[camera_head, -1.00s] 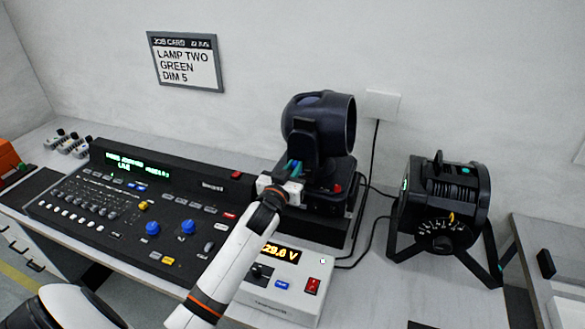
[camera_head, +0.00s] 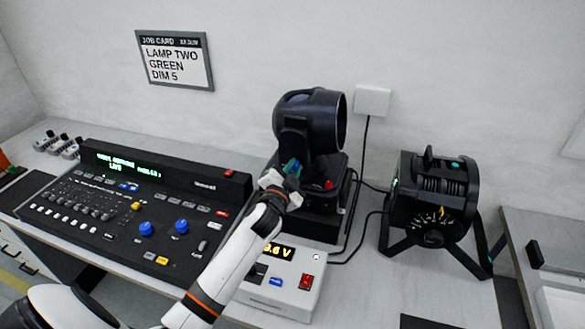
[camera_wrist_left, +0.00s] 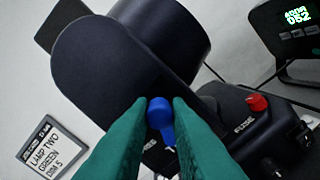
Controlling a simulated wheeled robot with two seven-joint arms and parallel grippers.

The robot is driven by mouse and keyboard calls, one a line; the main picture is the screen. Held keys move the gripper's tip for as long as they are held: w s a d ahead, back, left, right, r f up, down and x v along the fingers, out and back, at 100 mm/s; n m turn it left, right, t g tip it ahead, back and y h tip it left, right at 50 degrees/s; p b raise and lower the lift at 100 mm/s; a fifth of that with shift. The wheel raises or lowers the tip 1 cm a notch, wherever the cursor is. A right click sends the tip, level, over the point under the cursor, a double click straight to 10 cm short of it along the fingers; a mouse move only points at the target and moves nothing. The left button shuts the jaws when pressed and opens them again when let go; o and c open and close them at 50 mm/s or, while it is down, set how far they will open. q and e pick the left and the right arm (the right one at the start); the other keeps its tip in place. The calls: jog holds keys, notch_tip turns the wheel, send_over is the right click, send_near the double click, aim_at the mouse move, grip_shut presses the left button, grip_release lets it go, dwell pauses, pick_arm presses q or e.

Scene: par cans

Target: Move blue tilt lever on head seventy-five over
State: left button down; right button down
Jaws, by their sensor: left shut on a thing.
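The moving head (camera_head: 309,120) is black and stands on its dark base behind the meter box. The blue tilt lever (camera_wrist_left: 161,112) shows in the left wrist view, a blue ball knob with a short stem at the side of the head. My left gripper (camera_head: 291,167) is at the left front side of the head. In the left wrist view its two green fingers (camera_wrist_left: 160,117) are closed on the lever from both sides. The wrist looks rolled, with the scene tilted. My right gripper is not in view.
A control desk (camera_head: 130,195) with blue knobs stands left. A white meter box (camera_head: 283,283) with an orange readout is in front of the head. A job card (camera_head: 175,60) reading LAMP TWO GREEN DIM 5 hangs behind.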

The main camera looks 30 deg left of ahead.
pick_arm(q)
jog(key=shift+a+f+m, duration=0.1)
jog(key=shift+a+m, duration=0.1)
jog(key=shift+m, duration=0.2)
jog(key=c, duration=1.6)
grip_release()
jog(key=shift+c, duration=0.2)
jog(key=shift+o, duration=1.3)
jog(key=shift+s+a, duration=0.1)
jog(key=shift+a, duration=0.15)
jog(key=b+v, duration=0.3)
jog(key=v, duration=0.9)
